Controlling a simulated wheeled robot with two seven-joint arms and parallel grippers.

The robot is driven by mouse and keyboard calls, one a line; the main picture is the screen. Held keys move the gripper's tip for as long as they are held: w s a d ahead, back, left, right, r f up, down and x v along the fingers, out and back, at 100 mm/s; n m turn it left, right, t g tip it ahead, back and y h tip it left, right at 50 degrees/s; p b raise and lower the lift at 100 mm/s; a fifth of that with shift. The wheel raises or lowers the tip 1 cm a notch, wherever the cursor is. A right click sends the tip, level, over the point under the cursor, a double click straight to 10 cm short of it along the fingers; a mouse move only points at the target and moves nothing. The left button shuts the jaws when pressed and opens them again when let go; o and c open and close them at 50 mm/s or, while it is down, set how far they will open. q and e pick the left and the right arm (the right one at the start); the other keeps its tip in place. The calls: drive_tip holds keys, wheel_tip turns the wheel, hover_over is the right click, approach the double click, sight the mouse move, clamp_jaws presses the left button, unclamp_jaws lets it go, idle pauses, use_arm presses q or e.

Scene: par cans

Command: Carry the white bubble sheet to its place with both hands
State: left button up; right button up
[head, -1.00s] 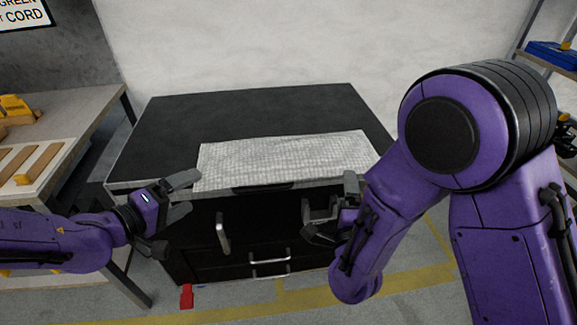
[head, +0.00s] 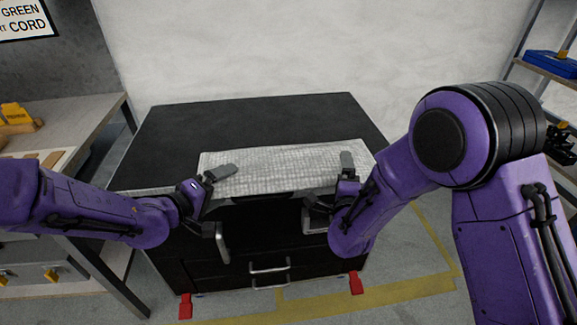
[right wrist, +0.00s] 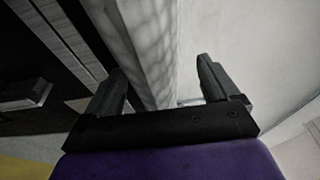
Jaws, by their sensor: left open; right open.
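The white bubble sheet (head: 280,168) lies flat along the front edge of the black-topped bench. My left gripper (head: 212,201) is open at the sheet's near left corner, with one finger over its top and the other lower, in front of the bench. My right gripper (head: 331,194) is open at the near right part, one finger above the sheet and one lower. In the right wrist view, the sheet (right wrist: 143,50) runs between the two spread fingers of the right gripper (right wrist: 163,85). I cannot tell whether any finger touches it.
The bench top (head: 250,118) behind the sheet is clear. Below are drawers with metal handles (head: 270,267). A side table (head: 90,120) with yellow items stands at left. A shelf with a blue case (head: 553,62) is at right. Yellow lines mark the floor.

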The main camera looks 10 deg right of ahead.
use_arm(q)
drive_tip(key=c, duration=1.1)
use_arm(e)
drive_tip(key=c, duration=1.1)
drive_tip(key=shift+o, duration=0.2)
use_arm(q)
wheel_tip(320, 180, up, 5)
drive_tip(key=p, duration=0.5)
drive_tip(key=shift+r, duration=0.1)
use_arm(e)
wheel_tip(320, 180, up, 5)
drive_tip(key=shift+r, duration=0.15)
